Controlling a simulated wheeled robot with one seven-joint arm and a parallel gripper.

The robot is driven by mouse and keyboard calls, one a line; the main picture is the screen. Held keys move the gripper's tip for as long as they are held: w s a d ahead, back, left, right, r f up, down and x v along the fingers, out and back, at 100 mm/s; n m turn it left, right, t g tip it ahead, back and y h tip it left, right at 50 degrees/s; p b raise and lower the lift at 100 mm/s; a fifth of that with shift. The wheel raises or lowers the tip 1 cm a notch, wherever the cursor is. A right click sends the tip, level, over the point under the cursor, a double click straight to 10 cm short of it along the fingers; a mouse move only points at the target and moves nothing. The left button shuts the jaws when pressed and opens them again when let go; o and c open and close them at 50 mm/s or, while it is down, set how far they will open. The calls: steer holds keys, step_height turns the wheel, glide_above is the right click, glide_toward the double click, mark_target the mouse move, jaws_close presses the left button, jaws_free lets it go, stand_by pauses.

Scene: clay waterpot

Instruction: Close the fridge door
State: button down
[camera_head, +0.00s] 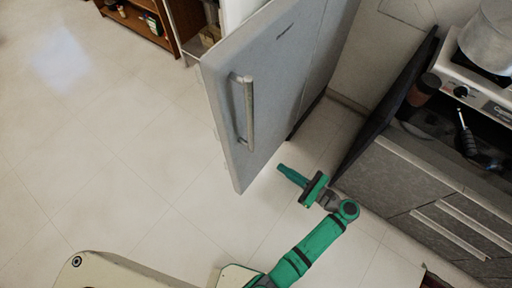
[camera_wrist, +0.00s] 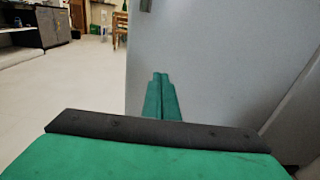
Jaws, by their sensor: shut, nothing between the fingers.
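The fridge door (camera_head: 240,100) is a grey panel with a vertical metal handle (camera_head: 249,112). It stands swung open, its free edge towards the lower left in the head view. My green gripper (camera_head: 280,168) is to the right of the door's lower edge, on the side with the handle. In the wrist view the gripper's fingers (camera_wrist: 160,80) are together and point at the grey door face (camera_wrist: 215,75). They overlap the door in that picture; I cannot tell whether they touch it. Nothing is between the fingers.
A kitchen counter with drawers (camera_head: 430,215) stands at the right, with a stove and a large pot (camera_head: 490,38) on top. A brown wooden shelf (camera_head: 140,20) is at the upper left. The tiled floor (camera_head: 110,130) to the left is clear.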

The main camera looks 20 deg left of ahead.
steer(key=r+x, duration=0.1)
steer(key=x, duration=1.2)
steer(key=shift+w+a+r+y, duration=0.2)
steer(key=shift+a+r+y, duration=0.1)
steer(key=shift+a+r, duration=0.05)
steer(key=shift+w+a, duration=0.1)
